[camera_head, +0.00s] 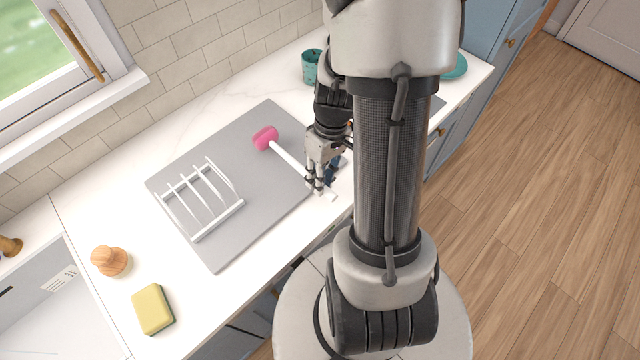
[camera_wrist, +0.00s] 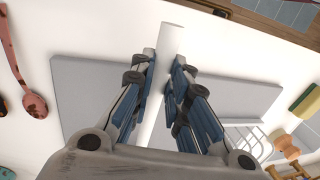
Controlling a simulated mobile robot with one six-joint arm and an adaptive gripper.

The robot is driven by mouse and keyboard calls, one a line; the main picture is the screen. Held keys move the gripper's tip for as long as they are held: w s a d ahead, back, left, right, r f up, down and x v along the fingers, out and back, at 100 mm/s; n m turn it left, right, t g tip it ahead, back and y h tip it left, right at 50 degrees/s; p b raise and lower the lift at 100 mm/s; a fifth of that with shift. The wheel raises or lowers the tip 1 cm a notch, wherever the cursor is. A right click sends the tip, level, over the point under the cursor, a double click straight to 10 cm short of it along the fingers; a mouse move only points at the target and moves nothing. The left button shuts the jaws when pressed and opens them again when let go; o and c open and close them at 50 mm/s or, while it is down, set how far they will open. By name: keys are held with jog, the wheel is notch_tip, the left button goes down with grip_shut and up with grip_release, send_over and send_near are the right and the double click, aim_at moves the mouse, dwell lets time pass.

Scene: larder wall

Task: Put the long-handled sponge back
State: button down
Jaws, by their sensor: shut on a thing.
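The long-handled sponge has a pink head (camera_head: 265,138) and a straight white handle (camera_head: 288,156). My gripper (camera_head: 318,183) is shut on the handle near its plain end, at the right edge of the grey mat (camera_head: 225,245). The pink head points up and left, over the mat; I cannot tell if it touches it. In the wrist view the white handle (camera_wrist: 168,45) runs between my two fingers (camera_wrist: 163,75); the pink head is hidden there. The white wire rack (camera_head: 240,205) stands on the mat, left of the sponge.
A yellow sponge (camera_head: 153,309) and a wooden-knobbed brush (camera_head: 109,260) lie left of the mat. A teal cup (camera_head: 313,66) stands near the tiled wall, with a teal dish (camera_head: 456,66) further right. A red spotted spoon (camera_wrist: 22,75) shows in the wrist view.

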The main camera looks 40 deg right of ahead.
jog(key=shift+d+x, duration=0.25)
jog(key=shift+x, duration=0.9)
jog(key=shift+f, duration=0.1)
jog(key=shift+f+b, duration=0.2)
jog(key=shift+b, duration=0.2)
jog(key=c, duration=1.6)
grip_release()
jog(key=shift+r, duration=0.1)
jog(key=shift+o, duration=0.2)
jog(key=shift+r, duration=0.1)
jog(key=p+v, duration=0.4)
jog(key=v, duration=0.8)
jog(key=s+a+r+t+h, duration=0.1)
jog(key=s+a+r+t, duration=0.1)
jog(key=a+r, duration=0.6)
jog(key=s+a+r+t+h, duration=0.1)
jog(key=s+a+r+t, duration=0.2)
jog(key=a+r, duration=0.6)
jog(key=shift+s+a, duration=0.4)
jog(key=shift+s, duration=0.2)
